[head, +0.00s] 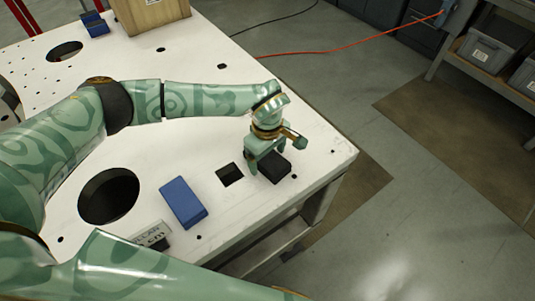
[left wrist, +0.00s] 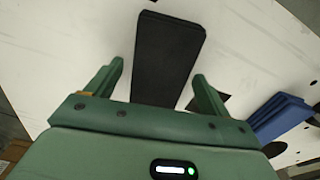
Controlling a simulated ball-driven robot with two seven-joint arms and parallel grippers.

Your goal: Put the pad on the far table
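A black rectangular pad (head: 275,168) lies on the white plate-topped table (head: 310,138), near its right corner. My left gripper (head: 267,163) is over the pad, pointing down. In the left wrist view the pad (left wrist: 168,58) lies between the two spread fingers of the left gripper (left wrist: 157,85), with gaps at the sides, so it is open and not gripping. My right gripper is not in view. I cannot tell which surface is the far table; a rack-like bench (head: 490,82) stands at the upper right.
A blue block (head: 184,202) lies left of the pad, past a square hole (head: 229,174). It also shows in the left wrist view (left wrist: 282,117). A large round hole (head: 109,196), a labelled block (head: 150,236) and a wooden box (head: 150,14) are on the table. A red cable (head: 345,48) crosses the floor.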

